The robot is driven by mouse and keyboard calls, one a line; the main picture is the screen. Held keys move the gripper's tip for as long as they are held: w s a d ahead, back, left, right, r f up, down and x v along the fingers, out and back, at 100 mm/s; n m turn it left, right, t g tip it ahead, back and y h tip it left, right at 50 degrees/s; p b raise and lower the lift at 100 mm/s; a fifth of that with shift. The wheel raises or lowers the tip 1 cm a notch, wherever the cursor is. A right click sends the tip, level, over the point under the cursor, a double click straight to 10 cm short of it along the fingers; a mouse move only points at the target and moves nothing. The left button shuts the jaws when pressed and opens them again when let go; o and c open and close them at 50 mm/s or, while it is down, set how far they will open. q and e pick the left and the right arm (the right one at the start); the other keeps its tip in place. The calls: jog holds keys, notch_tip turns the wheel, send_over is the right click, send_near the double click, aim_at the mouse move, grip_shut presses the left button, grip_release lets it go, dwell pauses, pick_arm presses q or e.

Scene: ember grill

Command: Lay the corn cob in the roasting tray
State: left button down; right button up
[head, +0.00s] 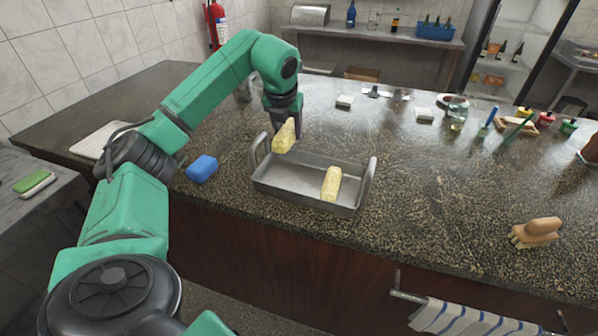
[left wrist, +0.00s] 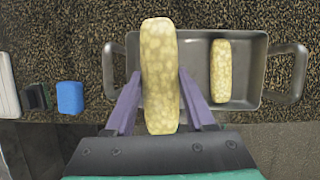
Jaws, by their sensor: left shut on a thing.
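A yellow corn cob (head: 284,137) is held in my left gripper (head: 287,124) above the left part of the roasting tray. In the left wrist view the cob (left wrist: 160,70) sits between the two purple fingers (left wrist: 160,103), which are shut on it. The grey metal roasting tray (head: 272,184) stands on the counter, with an upright handle at each end; it also shows in the left wrist view (left wrist: 250,104). A second corn cob (head: 331,184) lies inside the tray toward its right side, and also shows in the left wrist view (left wrist: 221,71). My right gripper is not in view.
A blue sponge (head: 202,168) lies left of the tray on the dark speckled counter (head: 420,190). A wooden brush (head: 536,232) lies at the right. Small white blocks, bottles and jars stand toward the back. A striped towel (head: 465,320) hangs at the front.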

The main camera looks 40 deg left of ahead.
pick_arm(q)
notch_tip(320, 180, down, 14)
jog(key=p, duration=0.2)
jog(key=shift+w+r+p, duration=0.15)
jog(key=shift+p, duration=0.25)
jog(key=shift+w+f, duration=0.1)
jog(key=shift+f, duration=0.2)
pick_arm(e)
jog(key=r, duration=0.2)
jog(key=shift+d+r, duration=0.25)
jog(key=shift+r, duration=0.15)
pick_arm(q)
jog(key=shift+c, duration=1.2)
grip_release()
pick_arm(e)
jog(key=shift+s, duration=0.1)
pick_arm(q)
jog(key=shift+r, duration=0.1)
